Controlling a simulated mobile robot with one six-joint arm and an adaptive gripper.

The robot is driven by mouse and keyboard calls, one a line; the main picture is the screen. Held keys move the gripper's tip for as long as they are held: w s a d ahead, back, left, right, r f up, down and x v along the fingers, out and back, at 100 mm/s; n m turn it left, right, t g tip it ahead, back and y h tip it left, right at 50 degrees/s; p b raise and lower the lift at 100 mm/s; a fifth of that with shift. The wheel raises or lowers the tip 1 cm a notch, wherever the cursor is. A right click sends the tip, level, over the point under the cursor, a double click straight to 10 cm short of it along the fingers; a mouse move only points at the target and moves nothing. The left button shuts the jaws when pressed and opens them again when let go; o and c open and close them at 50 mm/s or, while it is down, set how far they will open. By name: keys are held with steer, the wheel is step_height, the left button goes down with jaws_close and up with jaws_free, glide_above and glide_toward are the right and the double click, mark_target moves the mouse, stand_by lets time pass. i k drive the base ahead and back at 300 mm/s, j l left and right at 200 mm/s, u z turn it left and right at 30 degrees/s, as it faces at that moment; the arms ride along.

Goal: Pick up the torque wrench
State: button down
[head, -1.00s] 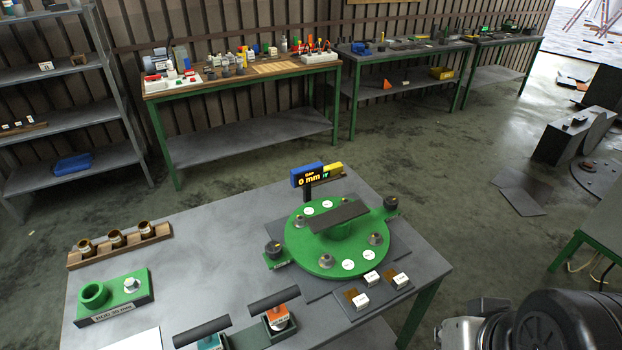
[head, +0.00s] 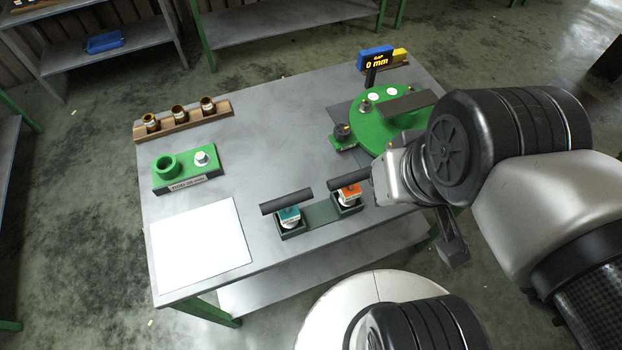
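Two tools with dark bar handles stand in a green holder (head: 320,214) at the table's front edge. One has a teal body (head: 290,216), the other an orange body (head: 349,193). I cannot tell for sure which is the torque wrench. My gripper (head: 452,250) shows only in part, right of the holder and apart from the teal tool. A dark finger hangs down, and whether it is open or shut cannot be seen. My silver wrist is close to the right end of the orange tool's handle, which it may partly cover.
A green round fixture (head: 378,132) with a gap display (head: 376,59) stands at the back right, partly behind my arm. A wooden rack (head: 182,122) with bronze bushings, a green block (head: 184,168) and a white sheet (head: 200,245) lie on the left. The table's middle is clear.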

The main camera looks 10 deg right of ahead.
mark_target(347, 185)
steer(key=i+l+u, duration=0.2)
steer(key=l, duration=0.35)
steer(key=l+u, duration=0.2)
steer(key=l, duration=0.3)
steer(key=i+l+u, duration=0.1)
steer(key=l+u, duration=0.15)
steer(key=l, duration=0.35)
